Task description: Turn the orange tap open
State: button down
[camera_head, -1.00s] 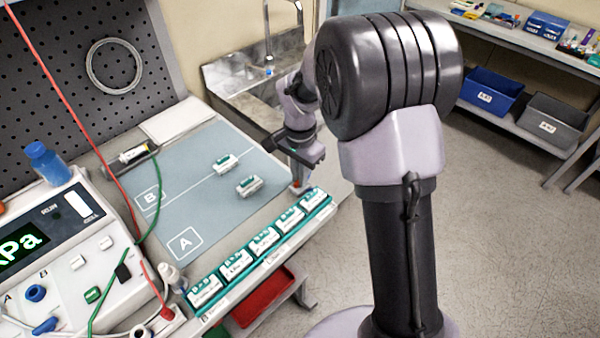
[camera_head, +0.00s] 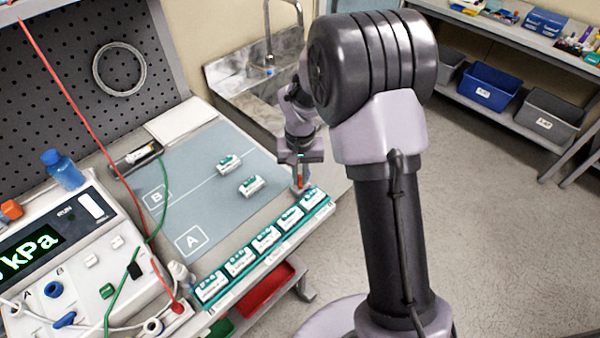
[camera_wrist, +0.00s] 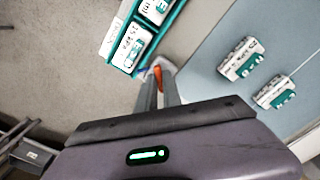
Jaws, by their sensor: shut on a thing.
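The orange tap (camera_head: 299,182) stands at the right front corner of the bench, beside the end of the teal rack. In the wrist view its orange part (camera_wrist: 158,73) shows between my fingertips, with a pale grey-white fitting around it. My gripper (camera_head: 300,177) points down over the tap. In the wrist view my gripper (camera_wrist: 158,82) is shut on the orange tap. The fingers and gripper body hide part of the tap, so its exact handle angle is hard to tell.
The teal rack (camera_head: 203,303) with several white-and-teal clips runs along the bench's front edge. Two similar clips (camera_head: 228,163) (camera_head: 252,186) lie on the grey-blue mat (camera_head: 190,190). A pressure unit (camera_head: 75,262) with hoses stands at left. A sink (camera_head: 262,80) is behind.

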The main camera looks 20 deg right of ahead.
aim_at(300, 179)
jog(key=shift+n, duration=0.4)
jog(key=c, duration=1.5)
grip_release()
notch_tip(300, 179, up, 18)
jog(key=p, duration=0.5)
jog(key=shift+f+p, duration=0.25)
jog(key=shift+p, duration=0.1)
